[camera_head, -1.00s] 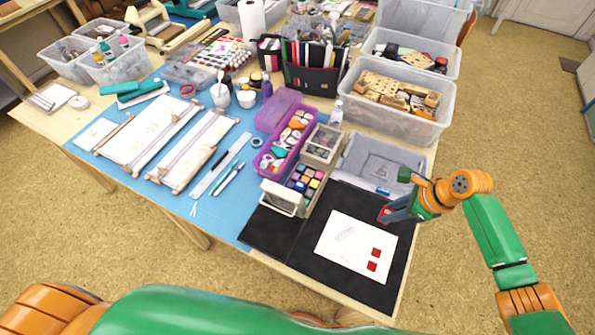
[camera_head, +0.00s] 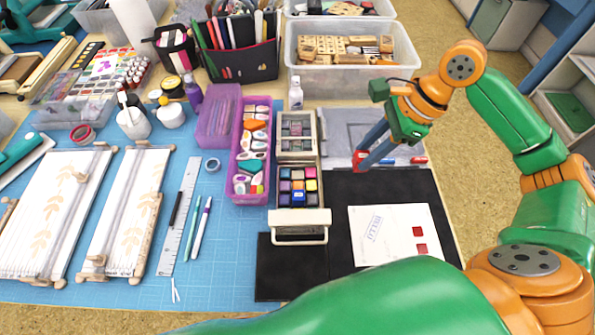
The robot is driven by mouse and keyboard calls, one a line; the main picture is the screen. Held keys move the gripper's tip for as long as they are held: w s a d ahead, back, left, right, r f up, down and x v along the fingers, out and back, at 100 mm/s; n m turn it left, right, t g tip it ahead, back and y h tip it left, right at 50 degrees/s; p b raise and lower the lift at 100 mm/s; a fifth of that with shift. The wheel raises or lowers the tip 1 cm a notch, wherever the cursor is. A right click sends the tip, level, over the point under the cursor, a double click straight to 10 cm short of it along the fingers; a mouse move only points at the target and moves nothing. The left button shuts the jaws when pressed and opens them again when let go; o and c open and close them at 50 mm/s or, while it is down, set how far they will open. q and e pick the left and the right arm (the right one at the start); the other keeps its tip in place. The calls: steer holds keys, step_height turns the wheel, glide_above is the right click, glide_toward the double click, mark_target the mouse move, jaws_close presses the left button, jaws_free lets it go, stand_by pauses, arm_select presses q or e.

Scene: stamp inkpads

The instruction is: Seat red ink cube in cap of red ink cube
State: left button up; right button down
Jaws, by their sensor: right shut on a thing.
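My right gripper (camera_head: 362,163) reaches in from the right, pointing down and left. It is shut on a small red thing (camera_head: 359,157), most likely the red ink cube, mostly hidden by the fingers. It is over the near left part of the grey tray (camera_head: 350,123), just beyond the black mat. The cap of the red ink cube cannot be told apart in this view. A wooden box (camera_head: 300,228) left of the gripper holds several coloured ink cubes (camera_head: 298,187). My left gripper is out of view.
White paper (camera_head: 385,225) with two red square prints lies on the black mat (camera_head: 365,188). A purple tray (camera_head: 248,190) stands left of the wooden box, and a wood-block bin (camera_head: 300,75) stands behind.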

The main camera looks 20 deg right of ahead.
steer(key=w+a+f, duration=0.5)
steer(key=a+f, duration=0.1)
steer(key=a, duration=0.1)
steer(key=w+a+f, duration=0.3)
steer(key=shift+w+a+f, duration=0.15)
steer(key=shift+w+f, duration=0.1)
steer(key=shift+w, duration=0.1)
step_height(320, 180, down, 2)
steer(key=shift+w+a+f+p, duration=0.1)
steer(key=shift+f+p, duration=0.05)
steer(key=shift+p, duration=0.8)
steer(key=shift+f, duration=0.4)
steer(key=c, duration=0.6)
jaws_free()
steer(key=shift+o, duration=0.2)
